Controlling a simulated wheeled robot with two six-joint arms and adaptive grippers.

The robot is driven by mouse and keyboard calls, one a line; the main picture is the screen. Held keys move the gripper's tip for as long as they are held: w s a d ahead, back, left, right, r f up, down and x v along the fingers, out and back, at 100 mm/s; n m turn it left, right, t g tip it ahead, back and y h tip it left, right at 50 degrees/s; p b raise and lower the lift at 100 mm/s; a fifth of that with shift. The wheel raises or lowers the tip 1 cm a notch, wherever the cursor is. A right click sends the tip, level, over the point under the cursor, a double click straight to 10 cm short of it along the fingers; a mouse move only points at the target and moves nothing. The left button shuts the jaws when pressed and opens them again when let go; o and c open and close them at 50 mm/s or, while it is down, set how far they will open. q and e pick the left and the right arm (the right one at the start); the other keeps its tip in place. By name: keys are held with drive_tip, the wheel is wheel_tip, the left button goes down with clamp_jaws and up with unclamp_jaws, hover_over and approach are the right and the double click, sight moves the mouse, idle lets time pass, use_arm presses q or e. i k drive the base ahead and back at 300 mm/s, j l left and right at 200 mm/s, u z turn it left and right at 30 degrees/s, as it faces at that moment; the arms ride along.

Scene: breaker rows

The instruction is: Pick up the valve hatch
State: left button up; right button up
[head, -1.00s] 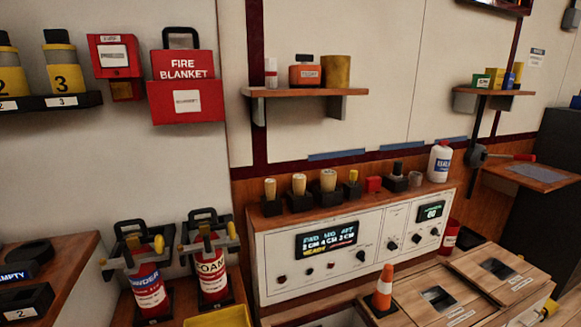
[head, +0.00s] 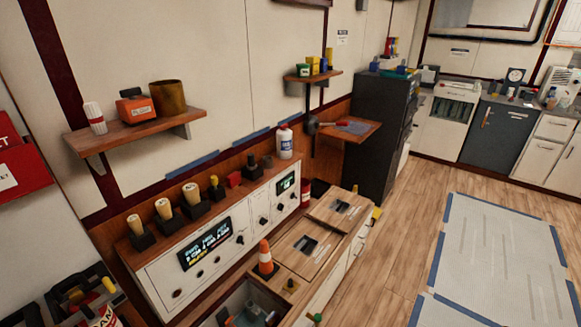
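Two wooden hatch panels lie on the low bench below the control console. The nearer panel (head: 290,245) and the farther panel (head: 325,210) each have a dark square recess and small pale labels. The labels are too small to read, so I cannot tell which panel is the valve hatch. Both look flat in place on the bench. An open compartment (head: 238,298) shows at the bench's near end, with something teal inside. Neither of my grippers is in view.
The white console (head: 165,282) runs behind the bench. A red cylinder (head: 306,194) stands behind the panels. Wooden floor (head: 405,215) to the right is clear, with a taped grey mat (head: 500,255) beyond.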

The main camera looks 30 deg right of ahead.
sight(339, 209)
drive_tip(key=z, duration=1.35)
drive_tip(key=i+l+u, duration=0.1)
drive_tip(key=u, duration=0.35)
drive_tip(key=i+l+u, duration=0.1)
drive_tip(key=u, duration=0.35)
drive_tip(key=l+u, duration=0.25)
drive_tip(key=u, duration=0.2)
drive_tip(key=i+l+u, duration=0.1)
drive_tip(key=u, duration=0.4)
drive_tip(key=l+u, duration=0.1)
drive_tip(key=l, duration=0.4)
drive_tip(key=l+u, duration=0.15)
drive_tip(key=l, duration=0.3)
drive_tip(key=l+u, duration=0.1)
drive_tip(key=l, duration=0.4)
drive_tip(key=l+u, duration=0.1)
drive_tip(key=l, duration=0.35)
drive_tip(key=k+l+u, duration=0.1)
drive_tip(key=l, duration=0.4)
drive_tip(key=k+l+u, duration=0.15)
drive_tip(key=l, duration=0.3)
drive_tip(key=l+u, duration=0.1)
drive_tip(key=l, duration=0.35)
drive_tip(key=k+l+u, duration=0.1)
drive_tip(key=l, duration=0.35)
drive_tip(key=k, duration=0.1)
